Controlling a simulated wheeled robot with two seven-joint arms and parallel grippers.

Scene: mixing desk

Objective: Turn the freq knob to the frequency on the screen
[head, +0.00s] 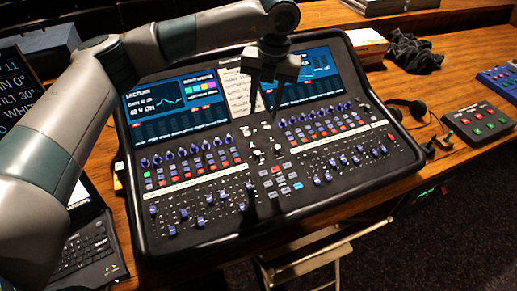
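The mixing desk (330,205) stands on the wooden table. Its left screen (175,102) reads "LECTERN" and "48 V ON" and shows a curve; smaller text is too small to read. The right screen (312,82) is partly covered by my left gripper. Light-capped knobs (277,149) sit in the centre section; I cannot tell which is the freq knob. My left gripper (264,112) points down over the centre of the desk, fingers apart, with nothing visible between them. Its tips appear above the centre knobs. My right gripper is out of view.
A laptop (88,250) lies at the lower left, beside my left arm. Headphones (415,112) and a small button box (478,122) lie to the right. A paper sheet (234,92) is between the screens. A folding chair (310,258) stands in front.

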